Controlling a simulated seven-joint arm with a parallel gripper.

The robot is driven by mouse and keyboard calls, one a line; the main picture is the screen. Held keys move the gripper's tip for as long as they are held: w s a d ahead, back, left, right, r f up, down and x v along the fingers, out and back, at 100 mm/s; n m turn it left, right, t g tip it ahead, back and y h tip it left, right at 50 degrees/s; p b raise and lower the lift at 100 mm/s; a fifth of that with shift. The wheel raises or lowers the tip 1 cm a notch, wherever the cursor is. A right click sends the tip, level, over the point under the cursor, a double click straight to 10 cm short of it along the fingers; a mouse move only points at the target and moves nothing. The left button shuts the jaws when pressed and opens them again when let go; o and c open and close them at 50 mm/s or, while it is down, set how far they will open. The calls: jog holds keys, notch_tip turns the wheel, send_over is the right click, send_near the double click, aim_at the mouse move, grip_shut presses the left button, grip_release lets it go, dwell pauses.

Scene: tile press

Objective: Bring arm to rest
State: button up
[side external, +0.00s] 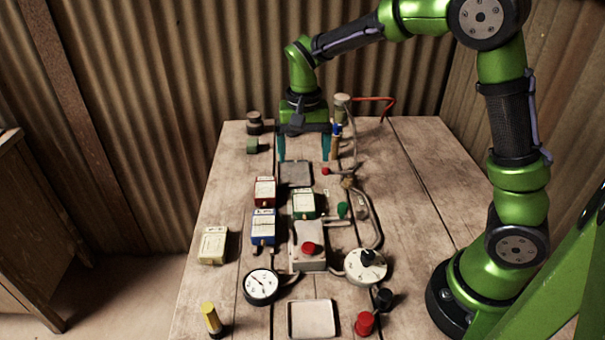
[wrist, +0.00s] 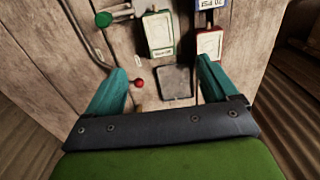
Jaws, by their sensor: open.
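My gripper (side external: 303,148) is open, with its two teal fingers pointing down at the far end of the wooden table (side external: 415,180). In the wrist view my gripper (wrist: 160,90) has its fingers spread wide with nothing held between them. A dark grey square plate (side external: 296,174) lies on the table just in front of my gripper. I cannot tell the exact height of the fingertips above the table.
Red (side external: 264,190), green (side external: 304,204) and blue (side external: 263,227) boxes stand mid-table. A press unit with a red button (side external: 308,248), a gauge (side external: 261,286), a white dial (side external: 366,265) and a pale tray (side external: 312,319) stand nearer. Pipes run along the right. The table's right side is clear.

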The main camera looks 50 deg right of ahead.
jog(key=s+a+r+n+t+y, duration=0.1)
jog(key=s+r+n+t, duration=0.1)
jog(key=s+r, duration=0.3)
jog(key=s+a+r+n+t+y, duration=0.1)
jog(key=s+r+n+t, duration=0.2)
jog(key=s, duration=0.9)
jog(key=shift+s+r+t, duration=0.4)
jog(key=shift+r+t, duration=0.5)
jog(key=shift+t, duration=0.2)
